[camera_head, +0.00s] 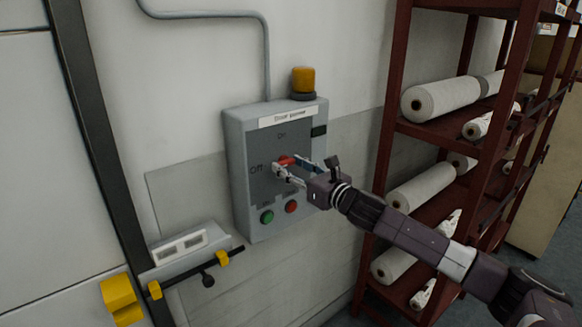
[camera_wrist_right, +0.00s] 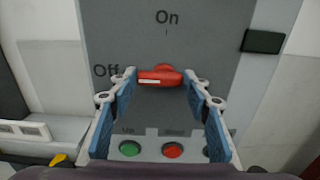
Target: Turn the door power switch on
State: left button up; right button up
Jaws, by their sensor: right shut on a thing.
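The door power panel (camera_head: 250,205) is a grey wall box labelled "Door power". Its red rotary switch (camera_wrist_right: 160,77) lies horizontal, its white mark on the left side towards "Off"; "On" is printed above. The switch also shows in the head view (camera_head: 287,160), partly covered by the fingers. My right gripper (camera_wrist_right: 159,86) has one fingertip at each end of the red switch and is shut on it. In the head view the right gripper (camera_head: 283,169) reaches the panel from the right. My left gripper is in neither view.
A green button (camera_head: 267,217) and a red button (camera_head: 291,207) sit below the switch. An amber lamp (camera_head: 303,80) tops the box. A dark red rack (camera_head: 385,150) with white rolls stands close on the right. A door handle bar (camera_head: 208,267) is at lower left.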

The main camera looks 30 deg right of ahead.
jog(key=shift+c, duration=1.1)
jog(key=m, duration=0.4)
jog(key=shift+r+p, duration=0.15)
jog(key=shift+p, duration=0.25)
jog(key=m, duration=0.4)
jog(key=shift+d+m+p, duration=0.1)
jog(key=shift+m+p, duration=0.2)
jog(key=shift+p, duration=0.1)
jog(key=m+p, duration=0.1)
jog(key=m, duration=0.3)
jog(key=shift+d+r+m, duration=0.1)
jog(key=shift+d+m, duration=0.05)
jog(key=shift+m, duration=0.15)
jog(key=m+p, duration=0.1)
jog(key=m, duration=0.3)
jog(key=shift+d+m, duration=0.1)
jog(key=shift+m, duration=0.2)
jog(key=o, duration=1.2)
jog(key=shift+c, duration=0.2)
